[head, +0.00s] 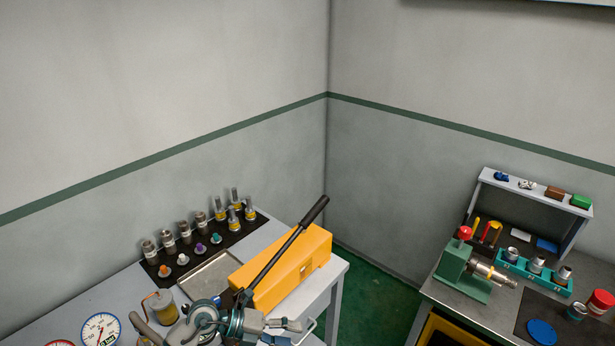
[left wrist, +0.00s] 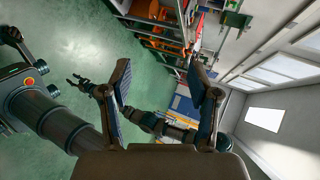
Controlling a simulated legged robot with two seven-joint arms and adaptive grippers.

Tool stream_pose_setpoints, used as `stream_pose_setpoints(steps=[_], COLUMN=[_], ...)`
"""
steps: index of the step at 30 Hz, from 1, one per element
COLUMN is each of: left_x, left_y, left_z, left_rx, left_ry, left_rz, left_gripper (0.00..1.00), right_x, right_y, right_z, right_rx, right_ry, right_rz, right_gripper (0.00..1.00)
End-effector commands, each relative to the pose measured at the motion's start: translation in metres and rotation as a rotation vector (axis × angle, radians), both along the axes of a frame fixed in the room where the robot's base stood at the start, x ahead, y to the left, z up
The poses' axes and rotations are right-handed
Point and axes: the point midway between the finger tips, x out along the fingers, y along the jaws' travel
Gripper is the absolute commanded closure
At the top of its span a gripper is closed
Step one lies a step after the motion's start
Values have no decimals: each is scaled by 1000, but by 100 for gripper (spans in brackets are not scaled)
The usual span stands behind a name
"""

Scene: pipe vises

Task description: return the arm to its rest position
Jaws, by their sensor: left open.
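My left gripper (head: 287,330) shows at the bottom of the head view, in front of the yellow pump and over the near edge of the left bench. Its arm is mostly cut off by the bottom edge. In the left wrist view its two fingers (left wrist: 160,80) stand wide apart with nothing between them. Another dark gripper (left wrist: 80,84), which looks like my right one, shows small at the left of that view, and its jaw state is unclear. My right gripper is not in the head view.
The left bench carries a yellow pump (head: 285,268) with a long black lever, a metal tray (head: 212,275), several fittings on a black mat and round gauges (head: 101,330). The right bench holds a green vise (head: 462,273) and a teal rack (head: 535,273). A green floor gap separates the benches.

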Motion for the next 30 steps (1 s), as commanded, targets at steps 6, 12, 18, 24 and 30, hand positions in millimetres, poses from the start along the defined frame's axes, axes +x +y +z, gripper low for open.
stream_pose_setpoints(steps=[6,12,18,24,30], left_x=[-1,34,5,-82,-160], left_y=[-27,63,149,172,171], left_z=[89,71,-62,-164,-211], left_rx=[-775,-1180,-1129,-820,-524], left_ry=[62,292,678,1022,1263], left_rz=[317,951,1663,2071,2243], left_gripper=[39,39,39,39,39], right_x=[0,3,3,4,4], right_y=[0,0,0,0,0], right_z=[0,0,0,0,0], right_rx=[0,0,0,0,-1], right_ry=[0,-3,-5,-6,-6], right_rz=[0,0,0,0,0], right_gripper=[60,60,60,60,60])
